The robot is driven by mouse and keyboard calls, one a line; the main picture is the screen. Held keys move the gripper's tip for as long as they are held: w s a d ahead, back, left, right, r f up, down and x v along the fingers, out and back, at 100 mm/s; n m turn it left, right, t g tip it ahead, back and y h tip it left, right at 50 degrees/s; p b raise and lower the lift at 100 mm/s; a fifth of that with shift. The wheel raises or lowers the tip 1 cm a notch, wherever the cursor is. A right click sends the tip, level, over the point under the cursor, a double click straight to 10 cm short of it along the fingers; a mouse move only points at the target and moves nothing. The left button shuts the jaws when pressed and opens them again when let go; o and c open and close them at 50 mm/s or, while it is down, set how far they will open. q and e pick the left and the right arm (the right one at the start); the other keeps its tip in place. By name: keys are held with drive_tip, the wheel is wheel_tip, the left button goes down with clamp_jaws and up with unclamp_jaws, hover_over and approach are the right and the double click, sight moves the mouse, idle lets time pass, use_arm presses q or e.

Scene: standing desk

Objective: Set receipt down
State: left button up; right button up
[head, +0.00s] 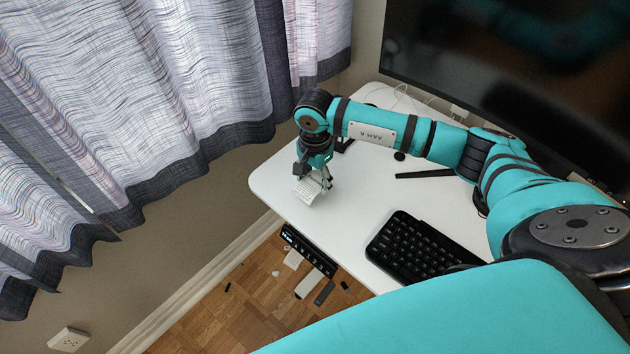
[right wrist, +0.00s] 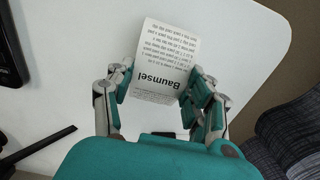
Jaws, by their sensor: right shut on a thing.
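The receipt (right wrist: 165,62) is a small white slip with printed lines and the word "Baumsel". My right gripper (right wrist: 158,90) is shut on it, with the fingers at its two sides in the right wrist view. In the head view the receipt (head: 308,189) hangs below my right gripper (head: 322,180), over the left part of the white desk (head: 350,215). I cannot tell whether the receipt touches the desk top. My left gripper is not in view.
A black keyboard (head: 415,246) lies near the desk's front edge. A large monitor (head: 480,60) stands at the back. Curtains (head: 150,90) hang at the left. Several small items lie on the wooden floor (head: 215,310). The desk around the receipt is clear.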

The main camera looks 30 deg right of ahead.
wheel_tip(320, 180, down, 2)
drive_tip(key=shift+f, duration=0.1)
drive_tip(key=shift+f, duration=0.2)
drive_tip(key=o, duration=0.6)
drive_tip(key=shift+o, duration=0.2)
drive_tip(key=shift+r, duration=0.1)
